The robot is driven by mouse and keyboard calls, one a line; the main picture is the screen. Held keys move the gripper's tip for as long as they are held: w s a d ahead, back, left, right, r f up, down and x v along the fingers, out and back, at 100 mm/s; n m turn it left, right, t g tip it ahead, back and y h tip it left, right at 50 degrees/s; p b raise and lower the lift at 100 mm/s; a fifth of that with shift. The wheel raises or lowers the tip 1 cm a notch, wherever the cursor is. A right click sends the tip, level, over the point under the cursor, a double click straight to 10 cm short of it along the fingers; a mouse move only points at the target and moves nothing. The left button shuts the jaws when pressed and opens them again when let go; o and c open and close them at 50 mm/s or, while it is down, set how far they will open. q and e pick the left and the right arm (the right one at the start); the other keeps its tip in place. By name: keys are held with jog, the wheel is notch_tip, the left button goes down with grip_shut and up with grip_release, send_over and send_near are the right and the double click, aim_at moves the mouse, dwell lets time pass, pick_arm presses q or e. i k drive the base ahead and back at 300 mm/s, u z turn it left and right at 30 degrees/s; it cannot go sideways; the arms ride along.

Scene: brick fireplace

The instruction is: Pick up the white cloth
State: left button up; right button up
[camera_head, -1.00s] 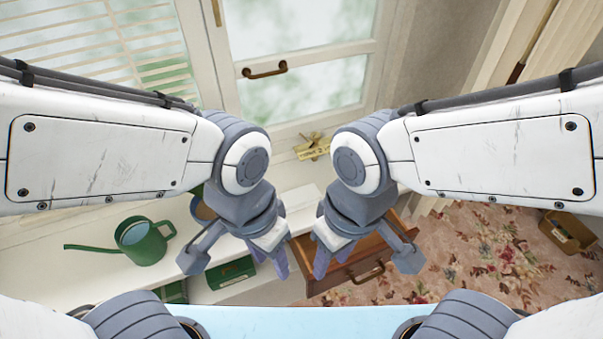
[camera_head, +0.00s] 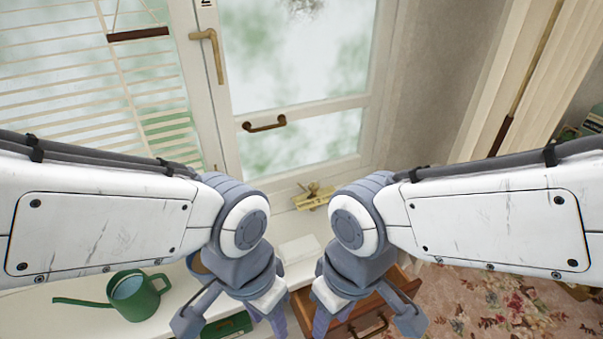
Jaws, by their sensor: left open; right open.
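A flat white item (camera_head: 300,248), which may be the white cloth, lies on the white surface between my two grippers, below the door. Its outline is faint against the white, and part may be hidden behind my wrists. My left gripper (camera_head: 270,318) is open and points down at the bottom of the view, left of centre. My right gripper (camera_head: 330,320) is open just right of it. Both appear empty, and their fingertips are partly cut off by the lower edge.
A green watering can (camera_head: 138,298) stands on the white surface (camera_head: 60,318) at the left. A green box (camera_head: 228,325) is below my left gripper. An open wooden drawer (camera_head: 368,318) is below my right gripper. A yellow tagged item (camera_head: 314,200) lies near the door.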

aim_at(290, 253)
jog(key=u, duration=0.05)
jog(key=k, duration=0.5)
jog(key=u, duration=0.9)
jog(key=i, duration=1)
jog(key=z, duration=1.9)
